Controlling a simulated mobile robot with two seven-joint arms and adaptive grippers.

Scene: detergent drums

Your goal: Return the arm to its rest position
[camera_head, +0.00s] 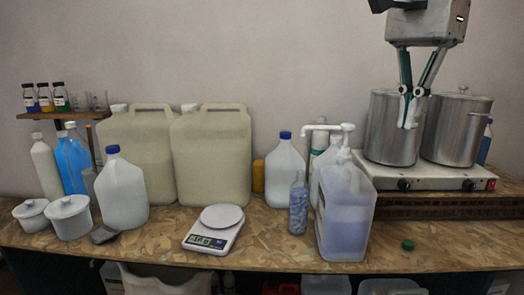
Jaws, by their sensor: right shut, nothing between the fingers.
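My right gripper (408,124) hangs in from the top right, pointing down. Its fingers are shut and empty, in front of the left one of two steel pots. I cannot tell whether it touches the pot. My left gripper is not in view.
Steel pots (461,127) stand on a hot plate (430,177) at the right. A pump bottle (345,211) with bluish liquid, a scale (214,229), white jugs (122,191) and large canisters (211,158) fill the bench (270,256). A green cap (407,244) lies on clear bench at the front right.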

